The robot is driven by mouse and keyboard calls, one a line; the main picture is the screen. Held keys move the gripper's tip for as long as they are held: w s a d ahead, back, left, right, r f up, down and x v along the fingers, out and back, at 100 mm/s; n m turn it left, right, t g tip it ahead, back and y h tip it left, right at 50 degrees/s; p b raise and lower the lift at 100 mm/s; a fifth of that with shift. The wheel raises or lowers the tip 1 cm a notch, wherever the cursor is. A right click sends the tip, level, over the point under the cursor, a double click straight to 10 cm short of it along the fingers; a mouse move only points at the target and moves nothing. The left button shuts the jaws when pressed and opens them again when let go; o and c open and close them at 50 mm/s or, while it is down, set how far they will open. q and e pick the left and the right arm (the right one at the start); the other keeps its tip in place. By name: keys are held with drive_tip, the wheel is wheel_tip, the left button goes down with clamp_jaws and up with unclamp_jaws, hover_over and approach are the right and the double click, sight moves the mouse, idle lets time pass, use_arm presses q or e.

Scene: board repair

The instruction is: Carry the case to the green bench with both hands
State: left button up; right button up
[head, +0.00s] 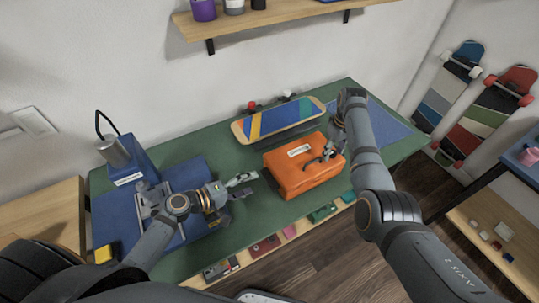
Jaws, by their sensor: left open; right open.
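The orange case (293,178) sits on the green bench (222,163), with a small white label on its top. My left gripper (250,185) is open and empty, just left of the case and apart from it. My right gripper (326,155) is open over the right part of the case top. I cannot tell whether it touches the case. The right arm hides part of the bench to the right of the case.
A striped skateboard deck (280,118) lies behind the case. A blue machine (128,162) stands on a blue mat at the bench's left. A wall shelf (275,14) hangs above. Skateboards (489,119) lean at right, near a dark-framed shelf unit (500,190).

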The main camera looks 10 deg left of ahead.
use_arm(q)
drive_tip(key=shift+v, duration=1.9)
use_arm(e)
drive_tip(key=shift+d, duration=0.1)
wheel_tip(320, 180, up, 12)
drive_tip(key=shift+f, duration=0.1)
